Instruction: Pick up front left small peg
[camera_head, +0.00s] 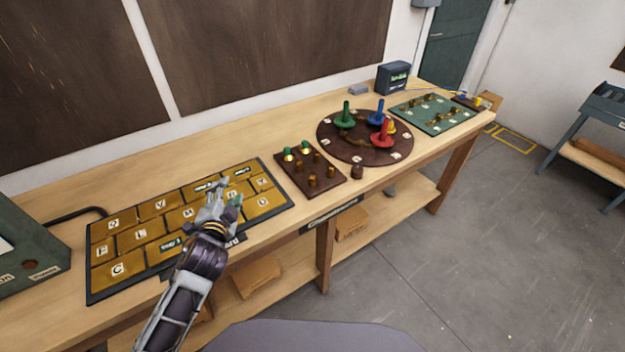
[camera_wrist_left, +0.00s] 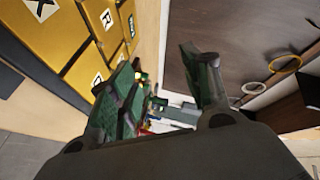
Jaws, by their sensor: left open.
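The small brass pegs stand upright on a dark brown board (camera_head: 295,182) in the middle of the bench. The front left small peg (camera_head: 312,181) is on the board's near side, and another peg (camera_head: 331,172) stands to its right. Two back pegs (camera_head: 288,154) have green tops. My left gripper (camera_head: 229,192) is open and empty above the gold-tiled panel (camera_head: 128,262), left of the peg board and apart from it. In the left wrist view its green-padded fingers (camera_wrist_left: 162,70) are spread; small blurred things show between them. My right gripper is out of view.
A round dark board (camera_head: 345,151) with green, blue and red pieces stands right of the peg board. A green board (camera_head: 433,116) lies farther right. A dark green case (camera_head: 28,255) stands at the left.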

